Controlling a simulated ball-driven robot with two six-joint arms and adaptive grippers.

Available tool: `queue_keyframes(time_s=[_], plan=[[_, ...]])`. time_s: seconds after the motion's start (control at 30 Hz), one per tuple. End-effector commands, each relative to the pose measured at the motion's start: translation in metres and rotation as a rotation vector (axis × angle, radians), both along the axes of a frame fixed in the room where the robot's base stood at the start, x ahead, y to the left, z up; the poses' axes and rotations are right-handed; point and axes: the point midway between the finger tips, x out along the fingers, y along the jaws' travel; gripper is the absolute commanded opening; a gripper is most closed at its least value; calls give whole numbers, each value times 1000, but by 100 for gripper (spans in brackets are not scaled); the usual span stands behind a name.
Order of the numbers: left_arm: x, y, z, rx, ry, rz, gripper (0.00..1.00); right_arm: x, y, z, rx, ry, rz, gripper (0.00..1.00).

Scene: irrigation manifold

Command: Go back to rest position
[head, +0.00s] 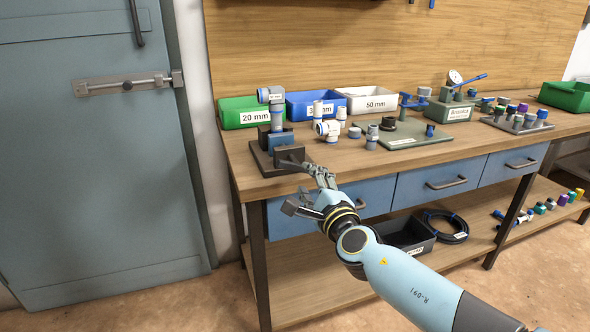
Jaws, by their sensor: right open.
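My right gripper (300,188) is open at the front edge of the wooden workbench (345,178), and I see nothing between its fingers. My right arm reaches in from the lower right. Just beyond the gripper, a dark vise-like fixture (288,155) stands on the bench's left end. A grey pipe fitting with blue rings (272,96) stands upright in it. I cannot tell whether a fingertip touches the fixture. My left gripper is not in view.
Green (235,112), blue (300,103) and white (365,98) bins line the back of the bench. Loose fittings and a green board (405,141) lie in the middle. Blue drawers (440,180) and a lower shelf (300,292) are below. A blue-grey door (90,190) stands left.

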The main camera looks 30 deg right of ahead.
Motion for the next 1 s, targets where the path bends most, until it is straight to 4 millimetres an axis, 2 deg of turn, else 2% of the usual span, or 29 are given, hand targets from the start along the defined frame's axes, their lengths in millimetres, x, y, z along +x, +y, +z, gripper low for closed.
queue_keyframes(time_s=[0.27, 0.37, 0.47, 0.57, 0.6, 0.67, 0.7, 0.77, 0.8, 0.87, 0.9, 0.97, 1.0], plan=[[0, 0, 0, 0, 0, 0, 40, -2, 0, -3, 0, 5, 0, 42], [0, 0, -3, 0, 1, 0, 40, -14, 1, -25, 6, 41, -1, 42], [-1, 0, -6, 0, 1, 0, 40, -37, -1, -75, 74, 127, -21, 42], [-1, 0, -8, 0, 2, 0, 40, -74, -5, -146, 289, 229, -85, 42], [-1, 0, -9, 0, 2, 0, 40, -93, -7, -175, 412, 263, -127, 42], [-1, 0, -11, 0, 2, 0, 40, -123, -8, -217, 608, 302, -207, 42], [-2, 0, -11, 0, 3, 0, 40, -144, -8, -243, 747, 320, -273, 42], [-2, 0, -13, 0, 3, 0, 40, -179, -7, -280, 958, 334, -390, 42], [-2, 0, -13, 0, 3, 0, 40, -204, -6, -304, 1100, 333, -481, 42], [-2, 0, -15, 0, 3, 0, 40, -243, -4, -336, 1312, 312, -638, 42], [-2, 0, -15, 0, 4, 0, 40, -270, -2, -356, 1453, 283, -756, 42], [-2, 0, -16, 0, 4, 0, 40, -313, 3, -383, 1656, 211, -954, 42], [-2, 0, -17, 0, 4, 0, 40, -343, 6, -400, 1788, 140, -1102, 42]])
